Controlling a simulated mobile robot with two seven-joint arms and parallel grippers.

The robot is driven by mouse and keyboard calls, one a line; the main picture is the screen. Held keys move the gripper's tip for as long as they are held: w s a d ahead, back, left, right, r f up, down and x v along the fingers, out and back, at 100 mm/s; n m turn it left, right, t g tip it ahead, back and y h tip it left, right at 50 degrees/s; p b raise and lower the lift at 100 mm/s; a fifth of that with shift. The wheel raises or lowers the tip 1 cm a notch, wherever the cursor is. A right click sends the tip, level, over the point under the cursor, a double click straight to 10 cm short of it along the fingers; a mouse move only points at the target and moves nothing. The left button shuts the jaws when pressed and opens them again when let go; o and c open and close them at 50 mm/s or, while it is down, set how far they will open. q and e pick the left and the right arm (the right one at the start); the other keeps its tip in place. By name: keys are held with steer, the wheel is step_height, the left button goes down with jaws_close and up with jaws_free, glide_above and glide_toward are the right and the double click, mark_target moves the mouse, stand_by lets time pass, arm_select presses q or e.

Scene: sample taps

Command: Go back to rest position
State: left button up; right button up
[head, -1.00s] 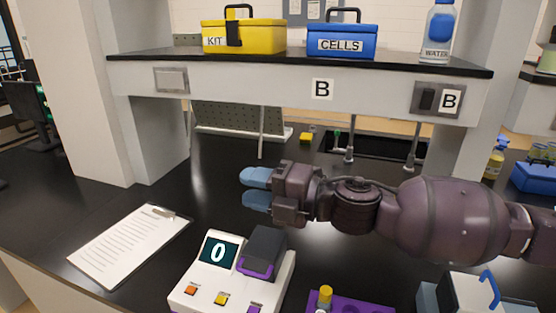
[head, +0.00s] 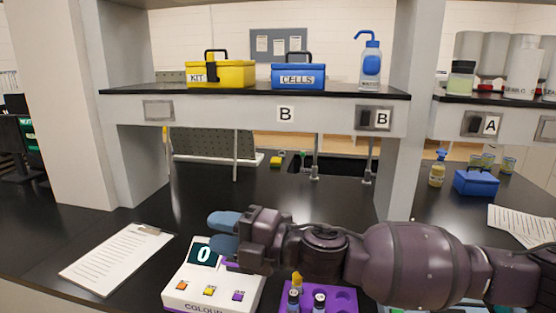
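My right gripper (head: 223,231) reaches in from the right, its two blue fingertips pointing left. The fingers are apart, with a gap and nothing visible between them. It appears just above and behind the white colour meter (head: 190,296) in the picture; the arm hides most of the meter's dark lid. The meter's display (head: 204,254) reads 0. My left gripper is not in view.
A purple rack (head: 343,299) with a few vials stands below my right arm. A clipboard (head: 113,256) lies at left. The shelf (head: 250,102) carries a yellow kit box (head: 222,75), a blue cells box (head: 298,77) and a water bottle (head: 371,64). Black bench at left centre is clear.

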steer(key=s+d+f+m+t+h, duration=0.2)
steer(key=d+f+m+t+h, duration=0.2)
steer(key=d+f+m+h, duration=0.5)
steer(key=s+d+f+m+t+h, duration=0.25)
steer(key=d+f+m+h, duration=0.25)
steer(key=d+f+m, duration=0.8)
steer(key=s+d+f+m+g+h, duration=0.4)
steer(key=s+d, duration=0.3)
steer(key=s, duration=0.4)
steer(key=s+d+f+m+g+h, duration=0.1)
steer(key=s+d+f+m+g, duration=0.35)
steer(key=s+d+m, duration=0.45)
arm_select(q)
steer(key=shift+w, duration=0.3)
arm_select(e)
steer(key=w+a+f+n+t, duration=0.1)
steer(key=w+f+n+t, duration=0.2)
steer(key=w+f+t, duration=0.3)
steer(key=shift+w+a+f+t+y, duration=0.15)
steer(key=shift+w+f+t+y, duration=0.2)
steer(key=shift+f+t, duration=1.55)
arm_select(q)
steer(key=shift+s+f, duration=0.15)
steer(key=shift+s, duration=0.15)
arm_select(e)
steer(key=shift+f+g, duration=0.3)
steer(key=shift+g, duration=0.2)
